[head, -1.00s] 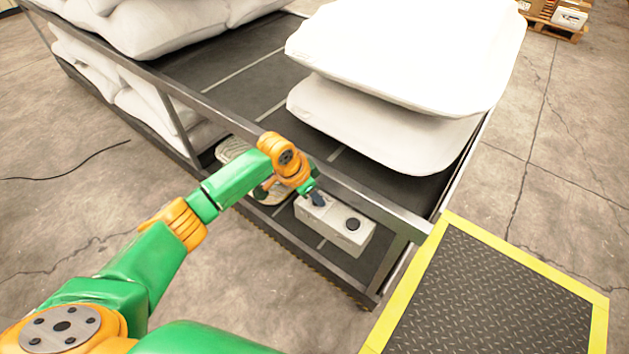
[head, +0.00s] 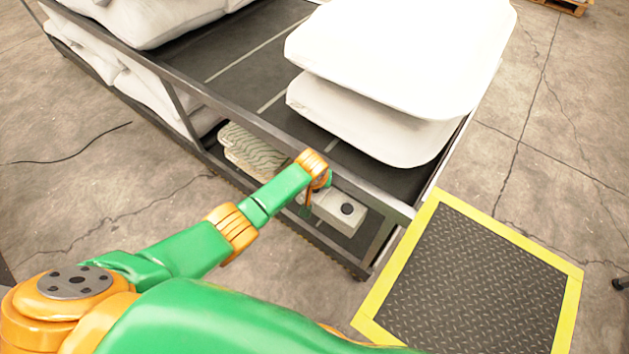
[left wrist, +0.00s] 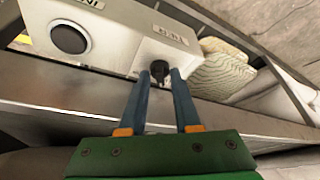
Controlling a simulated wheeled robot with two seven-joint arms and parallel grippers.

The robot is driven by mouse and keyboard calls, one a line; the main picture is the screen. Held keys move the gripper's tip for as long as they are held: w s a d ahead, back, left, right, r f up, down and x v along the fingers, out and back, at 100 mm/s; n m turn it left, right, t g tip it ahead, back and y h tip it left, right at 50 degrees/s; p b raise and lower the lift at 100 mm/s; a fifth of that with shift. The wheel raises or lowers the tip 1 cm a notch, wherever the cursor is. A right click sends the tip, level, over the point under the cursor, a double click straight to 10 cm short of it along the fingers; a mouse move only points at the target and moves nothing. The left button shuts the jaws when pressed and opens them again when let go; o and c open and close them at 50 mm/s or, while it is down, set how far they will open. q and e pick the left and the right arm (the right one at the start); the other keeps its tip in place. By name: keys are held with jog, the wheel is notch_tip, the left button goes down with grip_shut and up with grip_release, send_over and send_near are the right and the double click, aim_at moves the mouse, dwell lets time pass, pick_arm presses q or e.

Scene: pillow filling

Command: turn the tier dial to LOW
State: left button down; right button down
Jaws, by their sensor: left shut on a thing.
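A pale control box (head: 325,216) sits on the lower shelf of the grey rack, with a dark round button (head: 347,209) on its top. In the left wrist view the box (left wrist: 118,22) shows a large black button (left wrist: 69,39) in a pale ring, and a small black dial (left wrist: 159,69) beneath a label too blurred to read. My left gripper (left wrist: 160,76) is shut on this dial, one blue finger on each side. In the head view the gripper's fingers (head: 306,208) are mostly hidden by my own wrist. The dial's setting cannot be read. My right gripper is not in view.
The rack's metal rail (head: 371,196) runs just above the box. White pillows (head: 395,60) lie stacked on the upper deck. Ribbed pale pads (head: 250,150) lie beside the box on the lower shelf. A yellow-edged floor mat (head: 427,226) lies right of the rack.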

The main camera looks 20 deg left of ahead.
pick_arm(q)
jog(key=shift+d+n+y, duration=0.1)
jog(key=shift+n+y, duration=0.2)
jog(key=shift+n, duration=0.5)
jog(key=c, duration=0.6)
grip_release()
jog(key=p+v, duration=0.4)
jog(key=v, duration=0.3)
jog(key=shift+w, duration=0.15)
